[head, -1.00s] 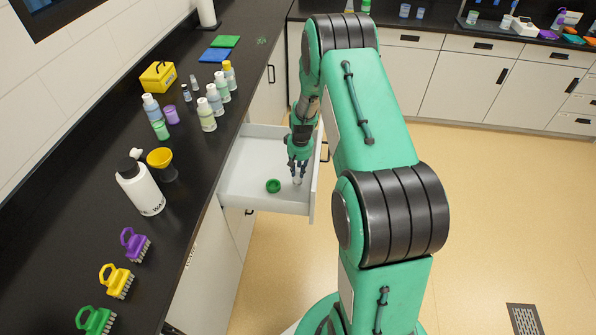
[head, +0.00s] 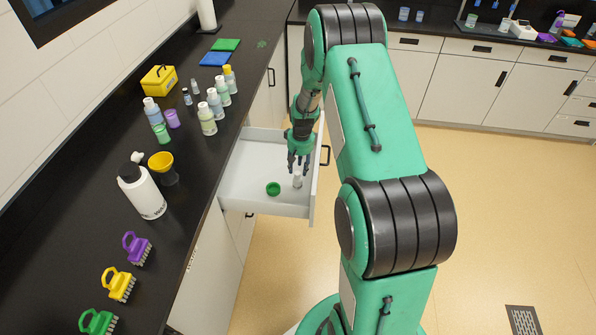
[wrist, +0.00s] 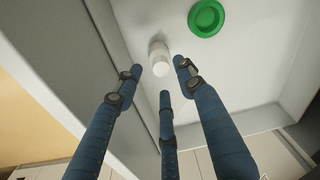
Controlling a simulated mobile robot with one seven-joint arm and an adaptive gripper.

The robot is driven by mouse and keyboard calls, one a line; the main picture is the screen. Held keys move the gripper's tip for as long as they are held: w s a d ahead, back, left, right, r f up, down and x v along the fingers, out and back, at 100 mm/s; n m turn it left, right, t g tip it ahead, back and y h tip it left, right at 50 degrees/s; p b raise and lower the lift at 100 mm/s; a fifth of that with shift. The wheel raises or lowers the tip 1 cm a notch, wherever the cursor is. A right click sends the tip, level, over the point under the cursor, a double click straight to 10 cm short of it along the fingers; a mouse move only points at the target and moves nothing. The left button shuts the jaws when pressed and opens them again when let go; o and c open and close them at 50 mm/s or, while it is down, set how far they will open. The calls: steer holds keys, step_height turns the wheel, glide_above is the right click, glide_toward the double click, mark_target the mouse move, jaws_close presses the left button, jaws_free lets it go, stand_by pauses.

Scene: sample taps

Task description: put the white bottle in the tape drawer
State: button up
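The white bottle (head: 298,180) stands in the open drawer (head: 240,196), near the drawer's front panel. In the wrist view the bottle (wrist: 160,58) is just beyond the fingertips, and its white top faces the camera. A green tape roll (head: 273,188) lies to its left in the drawer; it also shows in the wrist view (wrist: 206,18). My gripper (head: 298,164) is over the bottle. In the wrist view its three fingers (wrist: 160,85) are spread open, with visible gaps between the fingertips and the bottle.
The black counter (head: 95,215) left of the drawer holds a large white wash bottle (head: 143,193), a yellow cup (head: 162,165), several small bottles and coloured brushes (head: 118,284). The drawer's front panel (head: 314,190) stands close beside the bottle. Much of the drawer floor is bare.

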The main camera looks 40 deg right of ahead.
step_height(320, 180, up, 7)
steer(key=p, duration=0.1)
steer(key=shift+s, duration=0.35)
steer(key=shift+r, duration=0.15)
stand_by(0.3)
steer(key=s+a+r+n+t, duration=0.1)
steer(key=s+a+r, duration=0.2)
steer(key=a+r, duration=0.5)
steer(key=s+a+r, duration=0.3)
steer(key=a+r, duration=0.2)
steer(key=r, duration=0.6)
steer(key=s+a+r+n+t, duration=0.1)
steer(key=s+a+r, duration=0.2)
steer(key=a+r, duration=0.5)
steer(key=s+a+r+t, duration=0.1)
steer(key=s+a+r, duration=0.2)
steer(key=s, duration=0.4)
steer(key=s+a+r+n, duration=0.1)
steer(key=s+a+r, duration=0.3)
steer(key=s, duration=0.4)
steer(key=s+a+r+t, duration=0.1)
steer(key=s+a+r, duration=0.2)
steer(key=s, duration=0.5)
steer(key=shift+a+r+t, duration=0.3)
steer(key=shift+a+r, duration=0.05)
steer(key=shift+r, duration=0.4)
steer(key=shift+w, duration=0.1)
